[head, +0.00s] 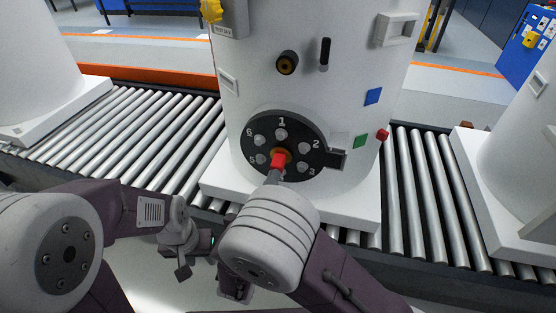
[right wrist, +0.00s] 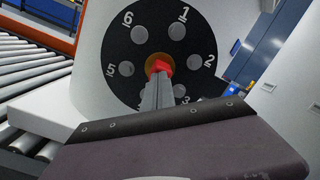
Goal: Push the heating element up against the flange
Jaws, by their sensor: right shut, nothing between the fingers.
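The black round flange (head: 257,133) is on the front of the white tank, with numbers and grey bolt heads around it. At its centre is the heating element's red end (head: 278,158), with a brass-coloured ring around it. My right gripper (head: 275,174) is shut and empty, its tips in front of the red end. In the right wrist view the shut fingers (right wrist: 159,80) reach up to the red end (right wrist: 160,65) and partly cover it; I cannot tell whether they touch. My left gripper (head: 183,268) hangs low at the left, away from the tank; its jaws are unclear.
The tank (head: 355,100) stands on a white base (head: 350,212) on a roller conveyor (head: 150,130). A dark bracket (head: 337,158) is at the flange's right edge. Other white tanks stand left (head: 35,60) and right (head: 520,170). A brass-ringed port (head: 287,62) is above the flange.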

